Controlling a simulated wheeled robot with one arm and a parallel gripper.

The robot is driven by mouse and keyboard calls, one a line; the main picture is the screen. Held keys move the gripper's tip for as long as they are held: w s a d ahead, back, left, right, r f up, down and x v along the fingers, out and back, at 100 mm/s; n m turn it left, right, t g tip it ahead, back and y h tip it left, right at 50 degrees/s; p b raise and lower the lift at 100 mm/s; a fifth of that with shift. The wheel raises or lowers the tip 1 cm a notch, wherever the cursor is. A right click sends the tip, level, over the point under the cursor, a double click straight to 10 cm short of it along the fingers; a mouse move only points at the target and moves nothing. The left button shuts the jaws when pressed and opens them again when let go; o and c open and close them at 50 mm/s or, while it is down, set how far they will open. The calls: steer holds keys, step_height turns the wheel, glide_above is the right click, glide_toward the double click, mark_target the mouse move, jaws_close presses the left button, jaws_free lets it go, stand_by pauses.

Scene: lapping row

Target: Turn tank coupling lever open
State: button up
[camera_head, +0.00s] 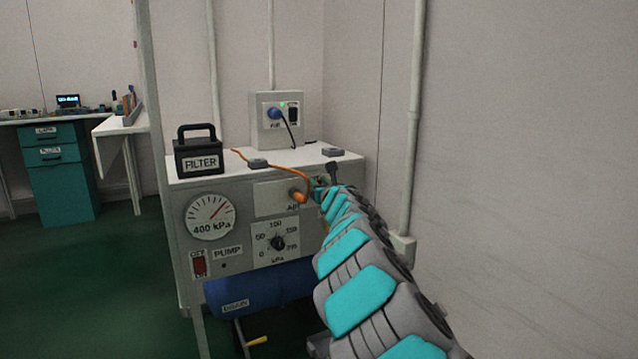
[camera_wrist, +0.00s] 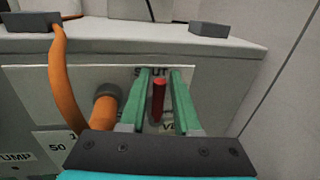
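A red lever (camera_wrist: 158,101) stands upright on the pale front panel in the wrist view. Partly covered lettering above it seems to read "SHUT", and "VE" shows below it. My gripper (camera_wrist: 161,72) has its two green fingers on either side of the lever, with narrow gaps between, so it looks open around it. In the head view my gripper (camera_head: 318,191) is at the upper right of the pump cabinet front, and my arm hides most of the lever's area. A blue tank (camera_head: 262,288) hangs below the cabinet, with a yellow handle (camera_head: 256,341) under it.
An orange hose (camera_wrist: 62,80) runs down to a round orange fitting (camera_wrist: 104,104) left of my fingers. The cabinet (camera_head: 185,258) carries a gauge (camera_head: 210,216), a dial (camera_head: 278,243) and a filter box (camera_head: 199,153) on top. A wall (camera_head: 540,180) stands at the right.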

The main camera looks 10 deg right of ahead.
jaws_close()
steer(key=shift+d+r+m+p, duration=0.1)
steer(key=shift+d+m+p, duration=0.05)
steer(key=shift+m+p, duration=0.2)
steer(key=shift+w+d+m+p, duration=0.1)
steer(key=shift+d+m+p, duration=0.1)
steer(key=shift+m+p, duration=0.3)
steer(key=w+d+f+m+g+y+p, duration=0.1)
steer(key=d+f+m+p, duration=0.3)
steer(key=m+p, duration=1)
steer(key=shift+w+d+f+g+y+p, duration=0.25)
steer(key=shift+f+g+y+p, duration=0.55)
steer(key=shift+p, duration=0.95)
